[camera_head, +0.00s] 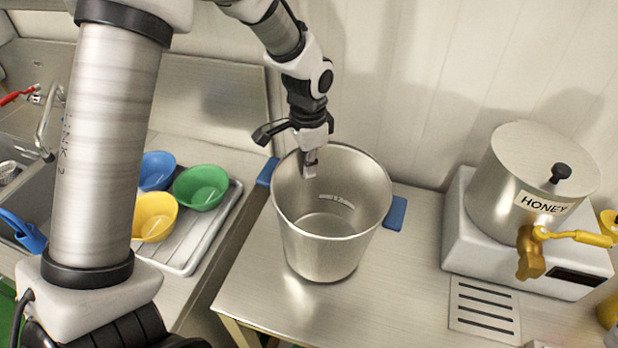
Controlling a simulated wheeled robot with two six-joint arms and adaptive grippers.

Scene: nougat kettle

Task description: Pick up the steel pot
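The steel pot (330,245) stands upright on the steel counter, with its open mouth facing up and its inside looking empty. It has a blue handle at its left (267,171) and another at its right (396,213). My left gripper (287,150) is over the far left part of the pot's rim. Its fingers are spread: one reaches out to the left above the rim, and the other, with a grey pad, shows in front of the pot's inner wall. I cannot tell whether either touches the pot. My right gripper is out of view.
A honey tank (510,200) with a yellow tap stands on a white base at the right. A tray (222,228) with blue, green and yellow bowls and a sink (45,190) are at the left. The counter (385,310) is clear around the pot; a wall stands behind.

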